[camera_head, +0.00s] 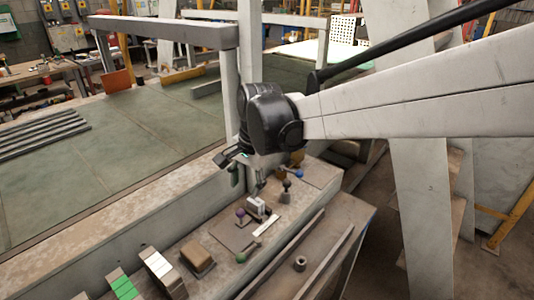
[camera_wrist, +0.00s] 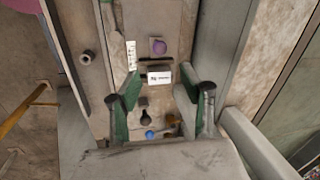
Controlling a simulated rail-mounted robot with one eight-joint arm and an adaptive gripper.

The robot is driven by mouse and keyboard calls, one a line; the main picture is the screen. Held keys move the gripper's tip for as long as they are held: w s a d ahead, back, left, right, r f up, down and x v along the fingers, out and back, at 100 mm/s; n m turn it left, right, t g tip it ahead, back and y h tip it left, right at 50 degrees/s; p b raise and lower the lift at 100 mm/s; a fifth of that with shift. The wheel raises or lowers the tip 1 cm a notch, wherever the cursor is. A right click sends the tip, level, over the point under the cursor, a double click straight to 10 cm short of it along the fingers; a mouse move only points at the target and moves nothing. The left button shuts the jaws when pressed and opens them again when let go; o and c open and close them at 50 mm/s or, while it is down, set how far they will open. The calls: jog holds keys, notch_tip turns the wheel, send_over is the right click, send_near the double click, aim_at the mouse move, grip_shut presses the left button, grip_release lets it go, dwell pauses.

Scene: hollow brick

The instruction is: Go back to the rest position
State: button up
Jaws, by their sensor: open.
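My gripper (camera_head: 247,178) hangs over the stone ledge (camera_head: 175,232) in the head view, with its fingers apart. The wrist view shows my gripper (camera_wrist: 160,86) open, its green-padded fingers wide apart. A small white-faced block with dark marks (camera_wrist: 159,78) shows between the fingers, with nothing gripped. That pale block (camera_head: 257,205) stands on the ledge close to the gripper in the head view; the exact height gap is hard to tell. No marked rest position shows.
A purple knob (camera_wrist: 158,46), a white strip (camera_wrist: 131,55) and a blue ball (camera_wrist: 149,134) lie near the block. A brown block (camera_head: 197,257), a green ball (camera_head: 241,257) and green-and-white pieces (camera_head: 122,285) are along the ledge. The green-grey platform (camera_head: 130,150) is mostly clear.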

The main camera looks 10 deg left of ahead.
jog(key=s+d+r+n+t, duration=0.15)
jog(key=s+d, duration=0.25)
jog(key=d, duration=0.5)
jog(key=s+d+r+t, duration=0.1)
jog(key=s+d+r, duration=0.2)
jog(key=d, duration=0.5)
jog(key=s+d+r+n+t, duration=0.15)
jog(key=s+d, duration=0.25)
jog(key=d, duration=0.5)
jog(key=s+d+f+n+t+h, duration=0.1)
jog(key=s+d+f+t+h, duration=0.1)
jog(key=s+d, duration=0.4)
jog(key=shift+s+d+f, duration=0.3)
jog(key=shift+d+f, duration=0.05)
jog(key=shift+d, duration=0.35)
jog(key=shift+c, duration=0.2)
